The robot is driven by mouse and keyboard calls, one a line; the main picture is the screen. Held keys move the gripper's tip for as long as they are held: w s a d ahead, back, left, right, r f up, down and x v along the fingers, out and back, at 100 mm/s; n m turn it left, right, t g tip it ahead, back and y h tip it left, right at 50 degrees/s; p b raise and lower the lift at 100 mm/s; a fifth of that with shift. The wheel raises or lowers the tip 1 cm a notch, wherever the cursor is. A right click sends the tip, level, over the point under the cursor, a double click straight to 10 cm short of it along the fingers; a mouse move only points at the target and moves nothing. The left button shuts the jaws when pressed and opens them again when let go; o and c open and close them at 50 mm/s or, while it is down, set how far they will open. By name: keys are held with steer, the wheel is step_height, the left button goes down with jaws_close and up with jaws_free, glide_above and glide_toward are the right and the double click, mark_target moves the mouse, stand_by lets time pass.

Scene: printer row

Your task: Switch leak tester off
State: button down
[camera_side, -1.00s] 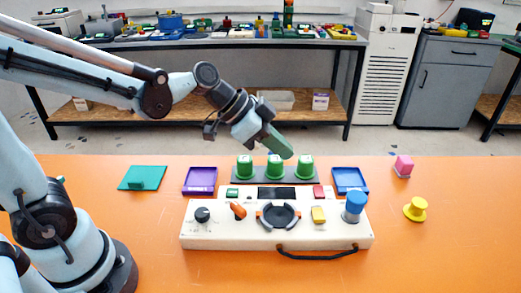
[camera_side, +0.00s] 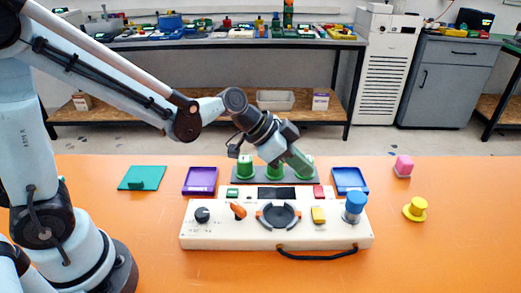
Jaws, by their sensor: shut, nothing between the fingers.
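The leak tester (camera_side: 268,243) is a cream box on the orange table. On its top are a green button (camera_side: 233,193), a dark display (camera_side: 277,193), a red button (camera_side: 319,192), a black knob (camera_side: 202,214), an orange lever (camera_side: 238,210), a round black holder (camera_side: 279,215), a yellow button (camera_side: 319,215) and a blue cylinder (camera_side: 355,205). I cannot read which control is the power switch. My gripper (camera_side: 306,172) is shut and empty. It is above the back of the tester, in front of the green cups, partly hiding them.
Green cups (camera_side: 245,167) stand on a dark strip behind the tester. A purple tray (camera_side: 200,181) and a blue tray (camera_side: 350,180) flank them. A green plate (camera_side: 142,178) lies left; a pink block (camera_side: 403,166) and yellow knob (camera_side: 416,209) stand right. The front table is clear.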

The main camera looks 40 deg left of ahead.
mark_target(322, 193)
steer(key=x, duration=0.3)
steer(key=shift+w+d+f, duration=0.1)
steer(key=shift+w+f, duration=0.05)
steer(key=shift+f, duration=0.05)
step_height(322, 193, down, 3)
steer(key=shift+r, duration=0.1)
steer(key=shift+f, duration=0.7)
steer(key=shift+d+f, duration=0.1)
steer(key=shift+f, duration=0.15)
steer(key=shift+w+a+r, duration=0.35)
steer(key=shift+w+a, duration=0.15)
